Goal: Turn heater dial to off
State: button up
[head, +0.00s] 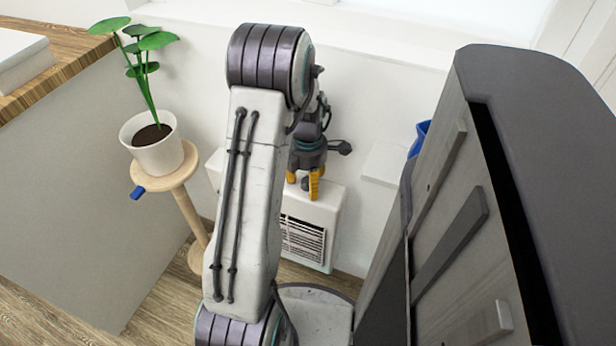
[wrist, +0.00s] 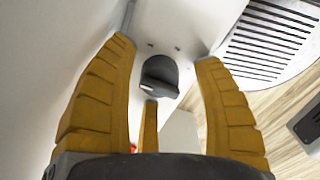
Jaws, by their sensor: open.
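The white heater (head: 331,222) stands low against the wall in the head view, with a dark slatted grille on its front. Its dark dial (wrist: 160,75) shows in the wrist view as a round knob with a raised grip and a small pale mark at its lower left. My gripper (head: 304,184) is just over the heater's top in the head view. In the wrist view my gripper (wrist: 165,53) is open, with orange fingers on either side of the dial and apart from it. A third orange finger points at the dial from below. The dial's setting cannot be read.
A large grey panelled piece (head: 440,200) fills the right. A blue object (head: 419,138) is partly hidden behind it. Wood floor shows between.

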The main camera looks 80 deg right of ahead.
notch_tip(320, 180, up, 12)
dwell(0.6)
dwell(0.7)
